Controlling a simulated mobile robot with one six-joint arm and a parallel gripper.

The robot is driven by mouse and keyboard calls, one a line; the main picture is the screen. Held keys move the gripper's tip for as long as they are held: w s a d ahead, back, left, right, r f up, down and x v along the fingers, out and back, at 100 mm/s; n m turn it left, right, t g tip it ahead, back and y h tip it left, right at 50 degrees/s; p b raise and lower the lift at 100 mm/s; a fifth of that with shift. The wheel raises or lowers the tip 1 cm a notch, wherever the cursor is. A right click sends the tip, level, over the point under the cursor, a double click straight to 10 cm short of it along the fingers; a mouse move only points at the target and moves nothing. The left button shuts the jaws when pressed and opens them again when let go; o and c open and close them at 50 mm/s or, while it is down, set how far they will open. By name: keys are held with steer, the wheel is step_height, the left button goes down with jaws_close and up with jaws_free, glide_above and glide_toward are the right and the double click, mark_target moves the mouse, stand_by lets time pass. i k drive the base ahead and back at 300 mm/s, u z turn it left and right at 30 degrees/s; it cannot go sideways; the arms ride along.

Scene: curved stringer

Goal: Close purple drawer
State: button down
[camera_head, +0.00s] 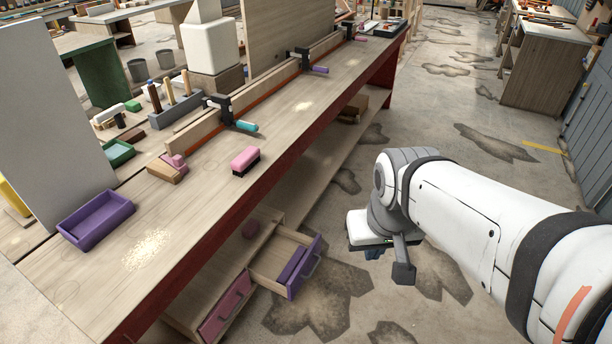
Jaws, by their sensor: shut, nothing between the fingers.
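The purple drawer (305,268) is pulled out from a low cabinet under the workbench, at the lower middle of the view. Its purple front with a handle faces right, and its wooden inside shows from above. My gripper (376,253) is to the right of the drawer front, at the end of my white arm, pointing down and apart from the drawer. It is shut and empty. Its fingertips are small and partly hidden by my wrist.
A pink-fronted drawer (226,306) beside the purple one looks shut. The workbench (195,215) overhangs the cabinet and holds a purple tray (96,219) and a pink brush (245,160). The stained floor right of the drawer is clear.

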mark_target(266, 264)
steer(key=u, duration=0.05)
steer(key=i, duration=1)
steer(key=u, duration=0.05)
